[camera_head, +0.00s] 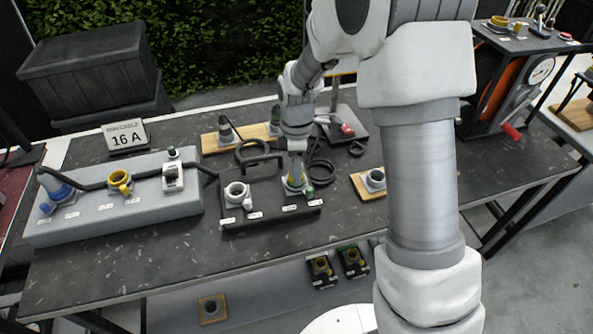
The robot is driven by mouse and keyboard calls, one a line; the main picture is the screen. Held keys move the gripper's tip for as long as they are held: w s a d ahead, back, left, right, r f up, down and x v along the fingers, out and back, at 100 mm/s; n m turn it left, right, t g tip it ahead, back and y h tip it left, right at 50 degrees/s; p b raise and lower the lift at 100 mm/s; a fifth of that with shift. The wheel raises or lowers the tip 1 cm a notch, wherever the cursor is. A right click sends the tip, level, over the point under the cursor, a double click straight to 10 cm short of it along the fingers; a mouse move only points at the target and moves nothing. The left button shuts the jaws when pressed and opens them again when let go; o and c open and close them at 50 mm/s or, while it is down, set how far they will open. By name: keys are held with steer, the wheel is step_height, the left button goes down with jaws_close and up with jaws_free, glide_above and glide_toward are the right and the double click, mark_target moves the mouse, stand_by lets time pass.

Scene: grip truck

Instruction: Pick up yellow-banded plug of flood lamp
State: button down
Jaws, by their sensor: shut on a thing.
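My gripper (297,165) points down over the right end of a dark box (262,212) on the table. It is shut on the yellow-banded plug (295,184), which is small and partly covered by the fingers. The plug is at the box's right-hand socket position; I cannot tell whether it is seated in the socket or just above it. A black cable loops on the table beside the gripper. The flood lamp itself I cannot make out for certain.
A grey open socket (237,192) is at the dark box's left end. A grey panel (120,215) with blue and yellow connectors stands left, and a "16 A" sign (125,135) behind it. A wooden block with a grey socket (376,178) lies right. The table's front strip is clear.

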steer(key=r, duration=0.4)
steer(key=shift+s+d+r, duration=0.1)
steer(key=shift+d+r, duration=0.1)
steer(key=shift+r, duration=0.05)
steer(key=s+d+r, duration=0.6)
steer(key=s+d, duration=0.1)
steer(key=d, duration=0.1)
step_height(320, 180, up, 7)
steer(key=p, duration=0.6)
steer(key=shift+s+d+r, duration=0.15)
steer(key=shift+s+r, duration=0.05)
steer(key=shift+s, duration=0.05)
steer(key=shift+f, duration=0.1)
steer(key=shift+w+a+f, duration=0.2)
steer(key=shift+w+a, duration=0.1)
steer(key=shift+w, duration=0.05)
steer(key=w+a+p, duration=0.1)
steer(key=w+a, duration=0.1)
steer(key=a, duration=0.8)
steer(key=w+a+p, duration=0.1)
steer(key=w+a, duration=0.1)
steer(key=a, duration=0.7)
steer(key=shift+a, duration=0.35)
